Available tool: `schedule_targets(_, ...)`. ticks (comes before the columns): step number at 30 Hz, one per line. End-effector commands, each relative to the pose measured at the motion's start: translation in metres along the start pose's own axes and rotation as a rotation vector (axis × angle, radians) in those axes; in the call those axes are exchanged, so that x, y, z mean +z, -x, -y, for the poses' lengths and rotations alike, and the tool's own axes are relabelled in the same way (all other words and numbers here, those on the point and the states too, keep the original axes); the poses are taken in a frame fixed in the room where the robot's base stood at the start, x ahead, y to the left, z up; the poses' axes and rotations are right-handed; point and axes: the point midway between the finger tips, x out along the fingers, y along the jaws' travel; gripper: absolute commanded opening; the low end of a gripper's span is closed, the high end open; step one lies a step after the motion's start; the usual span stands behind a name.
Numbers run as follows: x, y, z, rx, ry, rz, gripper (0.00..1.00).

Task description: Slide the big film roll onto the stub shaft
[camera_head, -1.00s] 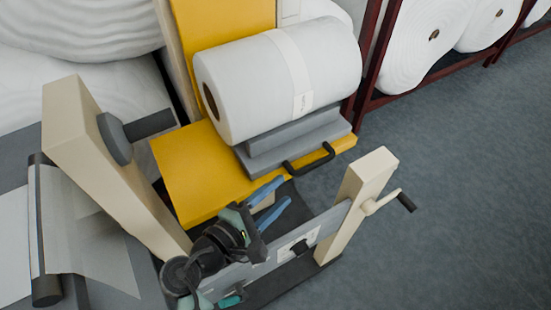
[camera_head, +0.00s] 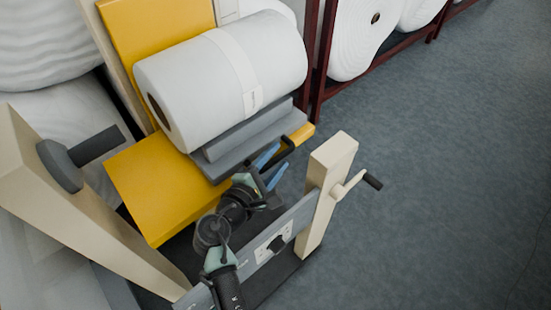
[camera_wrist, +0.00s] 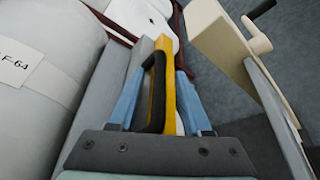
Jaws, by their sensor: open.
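The big white film roll (camera_head: 222,80) lies on its side on a grey cradle (camera_head: 245,142) above a yellow platform (camera_head: 150,190). Its dark core hole faces left, toward the dark stub shaft (camera_head: 95,146), which sticks out of a beige post at the left. The roll stands apart from the shaft. My gripper (camera_head: 272,168) is open, with blue fingers, by the cradle's black handle (camera_head: 285,150). In the wrist view, the black handle (camera_wrist: 155,95) lies between the two fingers of my gripper (camera_wrist: 157,88). The roll's label (camera_wrist: 18,68) shows at the left there.
A beige post (camera_head: 328,180) with a crank handle (camera_head: 372,181) stands right of my gripper, joined by a grey crossbar (camera_head: 292,222). Dark red racks (camera_head: 318,70) with white rolls stand behind. The floor (camera_head: 450,180) at right is clear.

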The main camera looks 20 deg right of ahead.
Motion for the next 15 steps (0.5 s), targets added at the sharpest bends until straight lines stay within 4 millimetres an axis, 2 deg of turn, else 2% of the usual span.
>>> schedule_targets(6, 0.0001, -0.0003, -0.0001, 0.000, 0.000, 0.000, 0.48)
schedule_targets(8, 0.0001, -0.0002, -0.0002, 0.000, 0.000, 0.000, 0.39)
schedule_targets(14, 0.0000, 0.0000, -0.0001, 0.000, 0.000, 0.000, 0.03)
schedule_targets(15, 0.0000, 0.0000, -0.0001, 0.000, 0.000, 0.000, 0.00)
